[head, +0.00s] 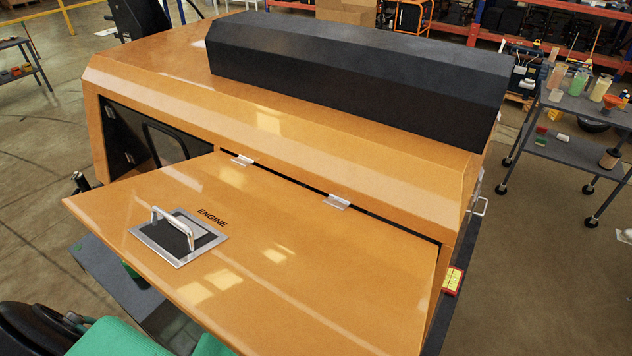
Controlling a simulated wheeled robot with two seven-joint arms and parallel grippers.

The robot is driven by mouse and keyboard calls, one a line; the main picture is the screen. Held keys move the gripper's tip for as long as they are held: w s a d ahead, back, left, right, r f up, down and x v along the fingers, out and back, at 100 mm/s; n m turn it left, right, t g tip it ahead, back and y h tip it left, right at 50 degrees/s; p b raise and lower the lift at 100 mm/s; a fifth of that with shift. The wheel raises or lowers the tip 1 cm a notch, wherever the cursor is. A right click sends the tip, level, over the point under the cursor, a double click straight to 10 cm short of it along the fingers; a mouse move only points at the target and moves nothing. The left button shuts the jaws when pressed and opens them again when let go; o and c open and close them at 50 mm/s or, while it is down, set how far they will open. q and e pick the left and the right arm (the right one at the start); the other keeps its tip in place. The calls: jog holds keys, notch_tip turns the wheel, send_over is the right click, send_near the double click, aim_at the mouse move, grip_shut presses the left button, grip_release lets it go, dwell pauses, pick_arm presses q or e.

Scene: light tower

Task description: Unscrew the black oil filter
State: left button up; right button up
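The black oil filter is not visible in the head view. An orange panel marked ENGINE (330,255) hangs from two silver hinges on the orange light-tower housing (290,120). It is swung up and out towards me and hides the space beneath it. A silver handle on a square latch plate (180,237) sits on the panel's left part. Neither of my grippers is in view; whether anything under the panel is held cannot be seen.
A long black box (360,75) lies on top of the housing. A grey wheeled cart (580,145) with bottles stands at the right. Shelving (480,25) lines the back. Open concrete floor (45,135) shows at the left. A yellow label (453,280) is at the housing's right corner.

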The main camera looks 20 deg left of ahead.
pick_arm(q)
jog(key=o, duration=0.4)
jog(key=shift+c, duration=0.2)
